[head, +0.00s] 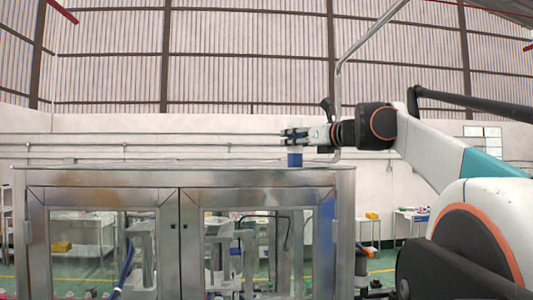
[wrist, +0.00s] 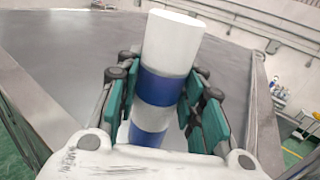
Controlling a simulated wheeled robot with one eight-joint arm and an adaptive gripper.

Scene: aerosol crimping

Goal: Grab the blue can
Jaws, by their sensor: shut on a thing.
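The blue can (head: 295,159) is upright at the top of the metal cabinet (head: 100,178) in the head view, near its right end. In the wrist view the can (wrist: 158,87) shows a white top and blue and white bands. My gripper (head: 293,136) reaches in from the right and is shut around the can's body. In the wrist view the teal finger pads of my gripper (wrist: 160,108) lie on both sides of it. The fingers hide part of the can. I cannot tell whether its base touches the cabinet top.
The grey cabinet top (wrist: 75,60) around the can is bare in the wrist view. The cabinet has glazed doors with machinery behind them. A side table (head: 412,214) with small items stands at the back right. A metal pipe rises behind my gripper.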

